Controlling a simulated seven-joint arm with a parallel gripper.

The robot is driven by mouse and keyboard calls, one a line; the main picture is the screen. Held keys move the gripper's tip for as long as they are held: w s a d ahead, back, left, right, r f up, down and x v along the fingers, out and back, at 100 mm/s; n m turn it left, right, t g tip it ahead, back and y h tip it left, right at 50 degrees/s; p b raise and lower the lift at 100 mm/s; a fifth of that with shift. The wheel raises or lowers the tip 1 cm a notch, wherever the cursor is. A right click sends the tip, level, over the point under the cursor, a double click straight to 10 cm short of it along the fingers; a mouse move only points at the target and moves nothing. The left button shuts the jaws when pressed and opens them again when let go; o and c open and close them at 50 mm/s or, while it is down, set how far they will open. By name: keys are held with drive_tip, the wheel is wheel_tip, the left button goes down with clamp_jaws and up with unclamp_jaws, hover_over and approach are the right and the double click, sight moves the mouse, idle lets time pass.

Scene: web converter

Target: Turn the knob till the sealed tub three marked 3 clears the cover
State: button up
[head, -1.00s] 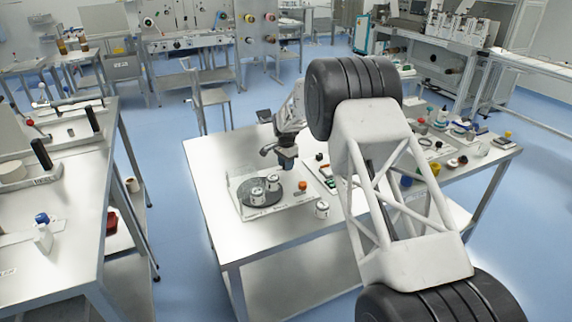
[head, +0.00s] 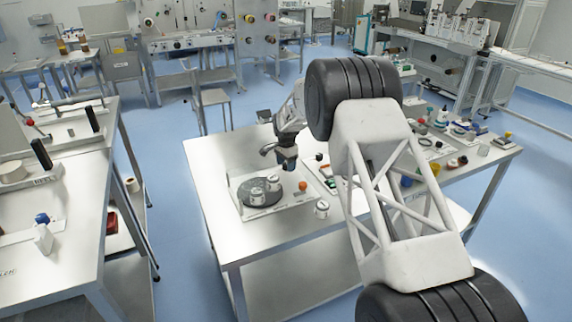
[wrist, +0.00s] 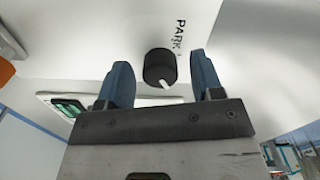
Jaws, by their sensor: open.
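A round black knob (wrist: 160,68) with a white pointer line shows between my open fingers in the wrist view. The pointer aims down and slightly right, away from the printed word PARK. My gripper (wrist: 160,62) is open, with one blue finger on each side of the knob; I cannot tell whether either touches it. In the head view my gripper (head: 286,163) is over the table by a dark turntable disc (head: 250,207). White tubs (head: 257,196) stand on the disc. Their marks are too small to read, and I cannot make out the cover.
Another white tub (head: 321,210) stands on the steel table (head: 225,225) right of the disc's base plate. Several small tools and containers crowd the table's right end behind my arm. A second bench (head: 75,215) stands at left. The table's front left is bare.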

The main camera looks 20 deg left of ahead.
drive_tip(key=shift+r, duration=3.9)
drive_tip(key=shift+d+r, duration=0.2)
drive_tip(key=s+d+r+n, duration=0.1)
drive_tip(key=s+d+r, duration=0.3)
drive_tip(key=d+r, duration=0.45)
drive_tip(key=s+d+r, duration=0.4)
drive_tip(key=d+r, duration=0.3)
drive_tip(key=d, duration=0.3)
drive_tip(key=s+d+r+n+t, duration=0.1)
drive_tip(key=s+d+r, duration=0.4)
drive_tip(key=s+d, duration=0.25)
drive_tip(key=s+d+r+n, duration=0.1)
drive_tip(key=s+d+r, duration=0.4)
drive_tip(key=d, duration=0.4)
drive_tip(key=s+d+r+n+t, duration=0.1)
drive_tip(key=s+d, duration=0.5)
drive_tip(key=s, duration=0.4)
drive_tip(key=s+d, duration=0.6)
drive_tip(key=s, duration=0.3)
drive_tip(key=s+d+f+n, duration=0.1)
drive_tip(key=s+d+f, duration=0.1)
drive_tip(key=s, duration=0.8)
drive_tip(key=s+d+f+n, duration=0.1)
drive_tip(key=s+d+f, duration=0.2)
drive_tip(key=s, duration=0.8)
drive_tip(key=shift+s+d+f+t, duration=0.15)
drive_tip(key=shift+d+f+t, duration=0.2)
drive_tip(key=shift+d, duration=0.85)
